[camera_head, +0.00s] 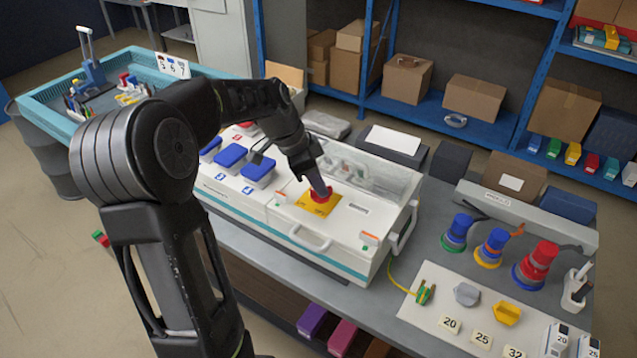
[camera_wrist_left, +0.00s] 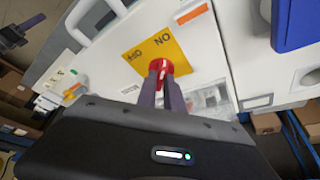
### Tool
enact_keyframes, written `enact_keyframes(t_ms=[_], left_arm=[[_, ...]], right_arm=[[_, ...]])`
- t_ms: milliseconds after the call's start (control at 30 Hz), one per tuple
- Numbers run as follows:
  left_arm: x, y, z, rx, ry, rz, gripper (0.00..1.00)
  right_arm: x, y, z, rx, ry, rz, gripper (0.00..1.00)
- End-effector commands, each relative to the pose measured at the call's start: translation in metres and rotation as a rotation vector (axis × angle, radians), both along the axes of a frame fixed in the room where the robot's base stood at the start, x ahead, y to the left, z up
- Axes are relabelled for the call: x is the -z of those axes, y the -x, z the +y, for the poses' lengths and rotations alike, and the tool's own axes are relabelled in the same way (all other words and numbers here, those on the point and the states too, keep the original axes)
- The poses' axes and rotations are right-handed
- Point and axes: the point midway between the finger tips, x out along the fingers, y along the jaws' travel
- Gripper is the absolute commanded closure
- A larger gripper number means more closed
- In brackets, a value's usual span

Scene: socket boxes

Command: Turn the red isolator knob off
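The red isolator knob (camera_head: 321,193) sits on a yellow plate (camera_head: 318,207) on top of the white socket box (camera_head: 345,243). In the left wrist view the knob (camera_wrist_left: 160,68) shows beyond my fingers, with a pale mark on it, and the yellow plate (camera_wrist_left: 183,52) carries the letters "NO" and other lettering. My left gripper (camera_head: 320,188) reaches down to the knob from above. In the left wrist view its two fingers (camera_wrist_left: 161,92) lie close together at the knob's near side. Whether they grip it cannot be told. My right gripper is not in view.
Blue socket covers (camera_head: 259,167) stand left of the knob on the box. Coloured plugs (camera_head: 537,262) stand on the bench to the right.

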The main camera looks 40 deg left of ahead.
Motion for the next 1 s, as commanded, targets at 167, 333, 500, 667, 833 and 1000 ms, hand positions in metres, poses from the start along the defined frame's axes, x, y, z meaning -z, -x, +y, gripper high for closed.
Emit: enact_keyframes(t_ms=[167, 333, 500, 667, 833, 1000], left_arm=[[0.0, 0.0, 0.0, 0.0, 0.0, 0.0, 1.0], [0.0, 0.0, 0.0, 0.0, 0.0, 0.0, 1.0], [0.0, 0.0, 0.0, 0.0, -0.001, -0.001, 1.0], [0.0, 0.0, 0.0, -0.007, -0.001, -0.001, 1.0], [0.001, 0.0, 0.0, -0.04, -0.002, -0.001, 1.0], [0.001, 0.0, -0.001, -0.111, -0.002, -0.002, 1.0]], right_arm=[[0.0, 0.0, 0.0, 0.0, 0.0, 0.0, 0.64], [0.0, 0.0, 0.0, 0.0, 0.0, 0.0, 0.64], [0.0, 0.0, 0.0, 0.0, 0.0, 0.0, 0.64], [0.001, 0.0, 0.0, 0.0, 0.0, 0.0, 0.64], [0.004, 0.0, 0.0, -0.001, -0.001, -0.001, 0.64], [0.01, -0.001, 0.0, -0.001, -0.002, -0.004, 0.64]])
